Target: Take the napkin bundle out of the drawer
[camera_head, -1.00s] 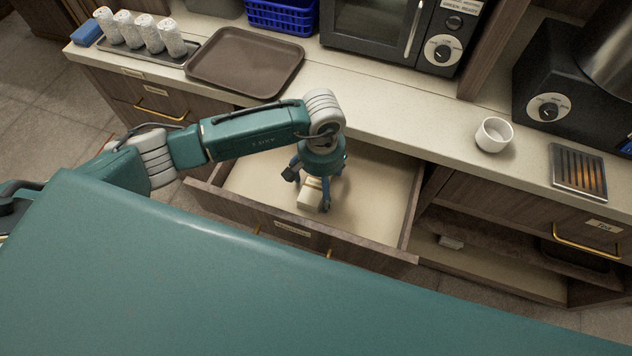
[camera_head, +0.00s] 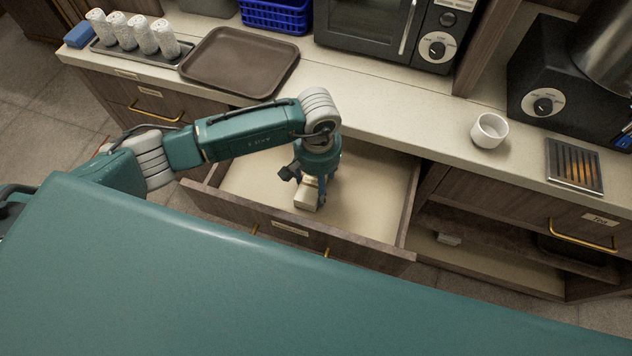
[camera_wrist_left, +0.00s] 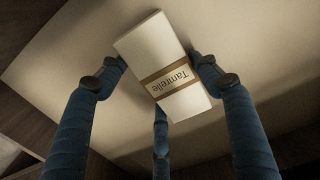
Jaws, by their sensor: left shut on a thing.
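The napkin bundle (camera_head: 306,196) is a cream block with a brown printed band, inside the open drawer (camera_head: 361,208). In the left wrist view the bundle (camera_wrist_left: 155,50) sits tilted between the blue fingers. My left gripper (camera_head: 312,190) reaches down into the drawer and is shut on the bundle. It also shows in the left wrist view (camera_wrist_left: 163,85). From these views I cannot tell whether the bundle touches the drawer floor. My right gripper is not in view.
The counter between tray and cup is clear. An open shelf (camera_head: 480,262) lies right of the drawer.

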